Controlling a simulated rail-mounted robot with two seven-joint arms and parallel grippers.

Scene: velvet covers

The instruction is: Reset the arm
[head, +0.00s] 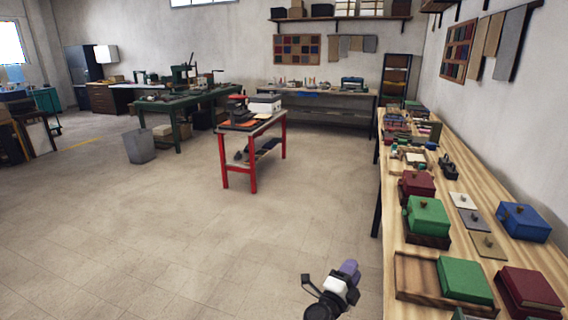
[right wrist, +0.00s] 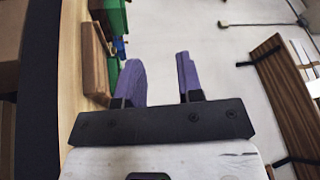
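My right gripper (head: 349,270) shows at the bottom of the head view, over the floor just left of the long wooden workbench (head: 388,268). My left gripper is not in view.
The bench carries a green box (head: 428,214) on a wooden base, a wooden tray (head: 416,275) with a green box (head: 465,279), a dark red box (head: 530,291) and a blue box (head: 523,221). A red-legged cart (head: 254,133) stands mid-room. The floor (head: 190,235) left of the bench is clear.

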